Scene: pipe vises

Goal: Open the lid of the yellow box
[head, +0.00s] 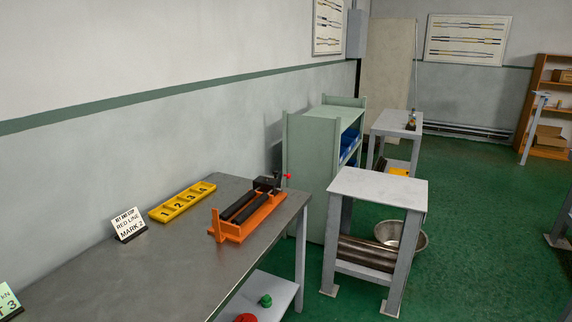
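No closed yellow box with a clear lid shows near me. A flat yellow tray (182,202) with several numbered compartments lies on the grey workbench (120,265) against the wall. A small yellow thing (398,171), partly hidden, sits on the lower shelf of the far grey table. It is too small to tell whether it is a box or has a lid. Neither of my grippers is in view.
An orange vise (247,217) stands on the workbench beside the tray. Sign cards (129,225) stand along the wall. A grey stand (378,188), a metal basin (412,236), a green cabinet (309,170) and the far table (396,124) are beyond. Green floor (480,230) is clear at right.

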